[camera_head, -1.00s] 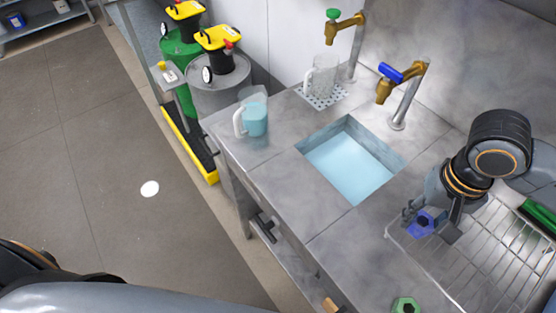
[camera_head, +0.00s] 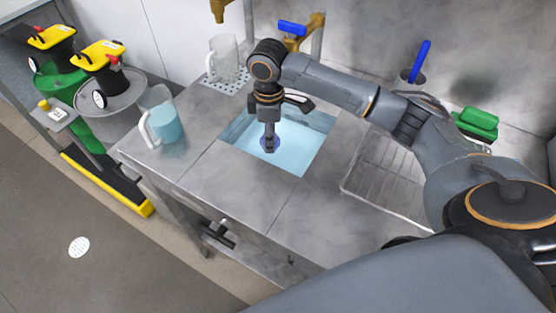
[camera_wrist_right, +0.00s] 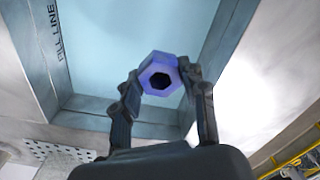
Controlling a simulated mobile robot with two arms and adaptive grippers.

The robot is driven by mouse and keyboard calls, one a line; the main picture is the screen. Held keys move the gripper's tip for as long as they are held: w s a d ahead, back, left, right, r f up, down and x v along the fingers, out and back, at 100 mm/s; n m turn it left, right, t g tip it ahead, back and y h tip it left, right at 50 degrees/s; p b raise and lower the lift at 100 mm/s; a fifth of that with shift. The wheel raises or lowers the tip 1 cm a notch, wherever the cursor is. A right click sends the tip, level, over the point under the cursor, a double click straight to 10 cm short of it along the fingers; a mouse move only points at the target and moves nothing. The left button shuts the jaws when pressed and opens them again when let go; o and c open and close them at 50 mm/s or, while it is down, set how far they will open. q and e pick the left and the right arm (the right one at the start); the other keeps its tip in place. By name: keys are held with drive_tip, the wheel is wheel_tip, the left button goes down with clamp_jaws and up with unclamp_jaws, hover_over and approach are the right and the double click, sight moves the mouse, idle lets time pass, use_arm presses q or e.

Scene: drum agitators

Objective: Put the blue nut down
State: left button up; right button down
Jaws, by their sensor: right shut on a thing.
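The blue nut (camera_head: 277,143) is a small hexagonal ring. My right gripper (camera_head: 269,147) is shut on it and points down over the water-filled sink (camera_head: 309,150). In the right wrist view the nut (camera_wrist_right: 158,67) sits between the two fingertips (camera_wrist_right: 162,82), its dark hole showing, with the pale blue sink and a "FILL LINE" mark (camera_wrist_right: 55,28) behind it. I cannot tell whether the nut touches the water. In the head view the fingers partly hide the nut. My left gripper is not in view.
A jug with blue liquid (camera_head: 166,124) stands on the counter left of the sink. A clear jug (camera_head: 225,62) stands on the drain grid behind. A wire drying rack (camera_head: 375,178) and green items (camera_head: 477,122) are at right. Brass taps (camera_head: 306,30) rise behind. The front counter is clear.

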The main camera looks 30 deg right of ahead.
wheel_tip(320, 180, down, 10)
drive_tip(key=shift+p, duration=0.3)
drive_tip(key=shift+f, duration=0.1)
drive_tip(key=c, duration=0.7)
unclamp_jaws()
drive_tip(key=shift+c, duration=0.2)
wheel_tip(320, 180, up, 12)
drive_tip(key=shift+r, duration=0.15)
